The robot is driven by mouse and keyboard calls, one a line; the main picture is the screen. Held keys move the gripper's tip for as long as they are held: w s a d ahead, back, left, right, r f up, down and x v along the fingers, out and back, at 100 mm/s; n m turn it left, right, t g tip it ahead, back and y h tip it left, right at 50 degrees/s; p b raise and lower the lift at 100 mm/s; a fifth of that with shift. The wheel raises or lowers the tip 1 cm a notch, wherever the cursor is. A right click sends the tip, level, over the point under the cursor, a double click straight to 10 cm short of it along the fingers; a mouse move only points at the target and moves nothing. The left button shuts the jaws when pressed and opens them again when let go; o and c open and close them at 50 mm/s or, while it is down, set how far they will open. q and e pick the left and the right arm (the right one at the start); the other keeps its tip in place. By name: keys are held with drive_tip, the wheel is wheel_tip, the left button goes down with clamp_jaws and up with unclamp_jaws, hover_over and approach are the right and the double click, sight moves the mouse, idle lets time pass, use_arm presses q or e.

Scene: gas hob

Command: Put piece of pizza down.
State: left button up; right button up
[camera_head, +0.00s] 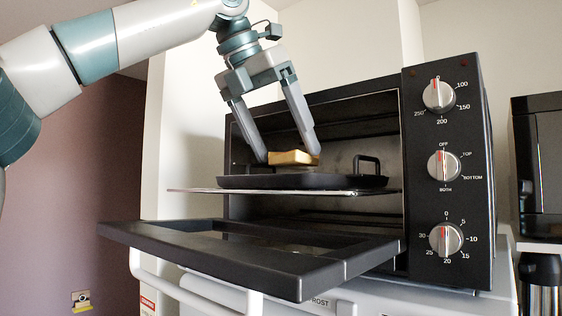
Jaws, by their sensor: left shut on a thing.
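The piece of pizza (289,158) shows as a small tan slab between the fingertips of my left gripper (292,157). The gripper points down and is shut on the slab. The slab is just above or touching a black pan (230,182); I cannot tell which. The pan has a handle at its right end and rests on a metal rack (205,191) that sticks out of the black toaster oven (416,200). The oven's door (300,265) is folded down open. My right gripper is not in view.
Three silver knobs, such as the middle one (443,166), line the oven's right front. The oven stands on a white appliance (385,298). Another black appliance (541,165) stands at the right edge. The open door juts out below the rack.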

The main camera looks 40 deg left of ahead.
sight(281, 161)
use_arm(q)
drive_tip(key=shift+w+f, duration=0.1)
drive_tip(key=shift+f, duration=1.65)
drive_tip(key=o, duration=1.4)
drive_tip(key=shift+c, duration=0.2)
drive_tip(key=shift+r, duration=0.1)
drive_tip(key=v, duration=1.1)
drive_tip(key=shift+s+r, duration=0.25)
drive_tip(key=shift+s, duration=0.1)
drive_tip(key=shift+a, duration=0.1)
